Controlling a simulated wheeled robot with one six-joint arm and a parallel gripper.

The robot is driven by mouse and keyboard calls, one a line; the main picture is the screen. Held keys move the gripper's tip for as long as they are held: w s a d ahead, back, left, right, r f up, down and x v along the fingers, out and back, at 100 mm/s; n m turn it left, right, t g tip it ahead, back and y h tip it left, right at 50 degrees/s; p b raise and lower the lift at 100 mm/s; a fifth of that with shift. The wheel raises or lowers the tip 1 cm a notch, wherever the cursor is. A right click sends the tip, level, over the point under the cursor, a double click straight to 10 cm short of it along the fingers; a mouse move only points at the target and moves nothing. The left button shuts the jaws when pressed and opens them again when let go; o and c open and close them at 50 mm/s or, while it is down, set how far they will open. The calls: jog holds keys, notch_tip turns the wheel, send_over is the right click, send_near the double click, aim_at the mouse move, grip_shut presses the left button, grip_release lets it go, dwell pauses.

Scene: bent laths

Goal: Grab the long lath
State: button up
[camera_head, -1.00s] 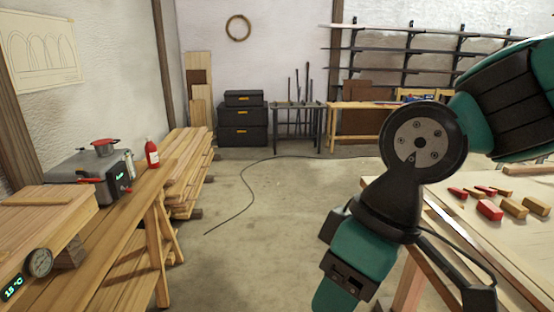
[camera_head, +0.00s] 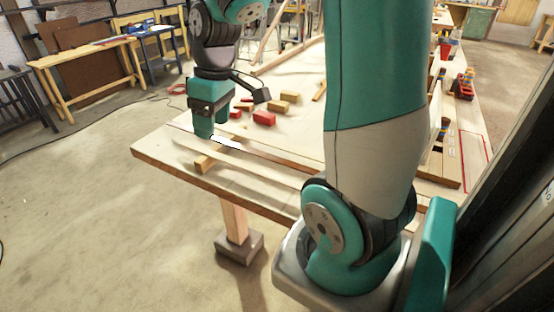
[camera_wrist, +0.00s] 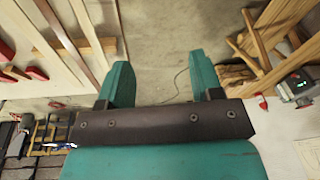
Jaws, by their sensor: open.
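Several long, thin pale laths (camera_head: 245,168) lie on the wooden table near its front edge, running roughly along it. I cannot tell which is the longest; my arm hides their right ends in the head view. In the wrist view, laths (camera_wrist: 88,38) run side by side at the left, outside the jaws. My gripper (camera_head: 204,132) points down near the table's left corner. In the wrist view its teal fingers (camera_wrist: 162,82) are apart, with only bare floor seen between them. It holds nothing.
Red and tan blocks (camera_head: 264,118) lie behind the gripper. A red tool holder (camera_head: 463,86) stands at the far right. The floor left of the table is clear apart from a thin cable.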

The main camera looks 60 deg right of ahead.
jog(key=s+d+f+m+h, duration=0.1)
jog(key=s+d+f+m, duration=0.15)
jog(key=d, duration=1.25)
jog(key=g+p, duration=0.1)
jog(key=p, duration=0.1)
send_over(295, 165)
jog(key=shift+h, duration=0.3)
jog(key=f, duration=1.4)
jog(key=shift+w+f, duration=0.15)
jog(key=shift+w, duration=0.1)
jog(key=f, duration=0.1)
jog(key=f+p, duration=0.1)
jog(key=f, duration=0.1)
jog(key=f+p, duration=0.1)
jog(key=f, duration=0.1)
jog(key=shift+s, duration=0.35)
jog(key=shift+f, duration=0.65)
jog(key=shift+d, duration=0.1)
jog(key=c, duration=1)
jog(key=shift+r, duration=0.1)
jog(key=shift+c, duration=0.2)
